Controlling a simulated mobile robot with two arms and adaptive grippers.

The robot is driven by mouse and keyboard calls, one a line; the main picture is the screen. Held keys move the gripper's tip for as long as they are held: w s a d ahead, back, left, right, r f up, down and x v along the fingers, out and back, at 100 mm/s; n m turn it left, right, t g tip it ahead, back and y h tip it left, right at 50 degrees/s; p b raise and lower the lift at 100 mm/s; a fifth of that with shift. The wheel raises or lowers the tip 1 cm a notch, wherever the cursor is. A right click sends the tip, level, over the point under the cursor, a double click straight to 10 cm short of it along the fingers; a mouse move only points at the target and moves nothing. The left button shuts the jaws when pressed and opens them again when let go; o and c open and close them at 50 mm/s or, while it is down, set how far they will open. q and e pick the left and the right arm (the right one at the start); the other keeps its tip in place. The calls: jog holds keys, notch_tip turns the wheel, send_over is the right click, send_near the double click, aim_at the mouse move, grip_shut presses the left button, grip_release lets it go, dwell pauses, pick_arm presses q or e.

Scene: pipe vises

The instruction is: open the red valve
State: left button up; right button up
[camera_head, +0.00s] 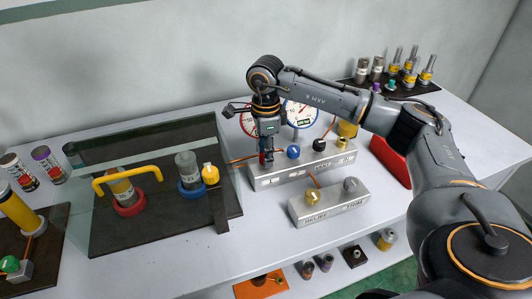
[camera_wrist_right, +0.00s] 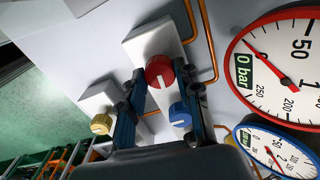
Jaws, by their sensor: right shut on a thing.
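The red valve (camera_wrist_right: 159,72) is a round red knob with a pale line on its face, on the silver manifold block (camera_head: 262,182). In the head view only a sliver of it shows behind my fingers. My right gripper (camera_head: 267,157) points down over the left end of the block. In the wrist view its two blue-black fingers (camera_wrist_right: 158,88) stand on either side of the red knob, shut on it. The red-rimmed gauge (camera_wrist_right: 272,72) reads 0 bar. My left gripper is out of view.
A blue knob (camera_head: 293,152) sits close beside the red one, then a black knob (camera_head: 319,144). A smaller block (camera_head: 331,208) with two knobs stands in front. A glass enclosure (camera_head: 150,150) is left; a red case (camera_head: 391,160) is right.

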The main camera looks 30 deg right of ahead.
dwell(0.3)
jog(key=o, duration=1.2)
jog(key=shift+c, duration=0.2)
jog(key=shift+r, duration=0.15)
notch_tip(320, 180, up, 12)
